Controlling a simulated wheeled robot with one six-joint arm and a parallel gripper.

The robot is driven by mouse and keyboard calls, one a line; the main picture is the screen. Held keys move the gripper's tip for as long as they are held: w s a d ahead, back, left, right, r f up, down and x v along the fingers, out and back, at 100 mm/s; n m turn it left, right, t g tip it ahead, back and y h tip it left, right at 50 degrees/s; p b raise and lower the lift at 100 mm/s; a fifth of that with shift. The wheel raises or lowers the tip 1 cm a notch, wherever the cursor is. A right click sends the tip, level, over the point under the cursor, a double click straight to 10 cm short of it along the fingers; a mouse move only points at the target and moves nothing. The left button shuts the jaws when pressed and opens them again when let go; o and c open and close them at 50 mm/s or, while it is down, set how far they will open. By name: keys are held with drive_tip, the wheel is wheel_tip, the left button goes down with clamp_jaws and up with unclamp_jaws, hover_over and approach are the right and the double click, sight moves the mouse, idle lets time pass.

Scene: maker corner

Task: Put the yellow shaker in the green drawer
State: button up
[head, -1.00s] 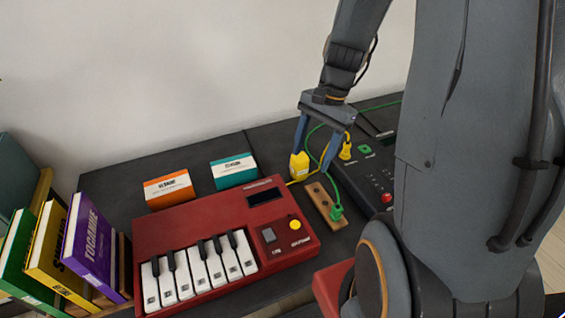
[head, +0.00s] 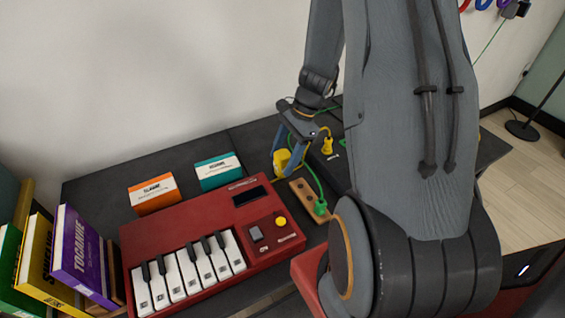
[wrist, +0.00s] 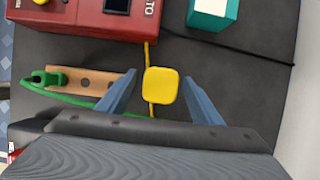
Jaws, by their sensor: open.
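I see no green drawer in these views, and nothing I can clearly call a shaker. A yellow block (wrist: 161,86), with a yellow cord running beside or under it, stands on the dark table. It also shows in the head view (head: 281,160), partly hidden by a finger. My gripper (wrist: 160,77) is open, with one blue finger on each side of the block and a gap on both sides. In the head view my gripper (head: 285,150) points down at the block, behind the red keyboard.
A red keyboard (head: 212,222) fills the table front. A wooden strip with a green plug (head: 320,207) lies right of the block. A teal box (head: 217,172) and an orange box (head: 152,194) stand behind the keyboard. Another yellow plug (head: 327,144) is behind my gripper.

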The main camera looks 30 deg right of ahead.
drive_tip(key=shift+a+f, duration=0.15)
drive_tip(key=shift+f, duration=0.2)
drive_tip(key=shift+c, duration=0.2)
drive_tip(key=c, duration=1.2)
drive_tip(key=shift+c, duration=0.2)
drive_tip(key=shift+r, duration=0.15)
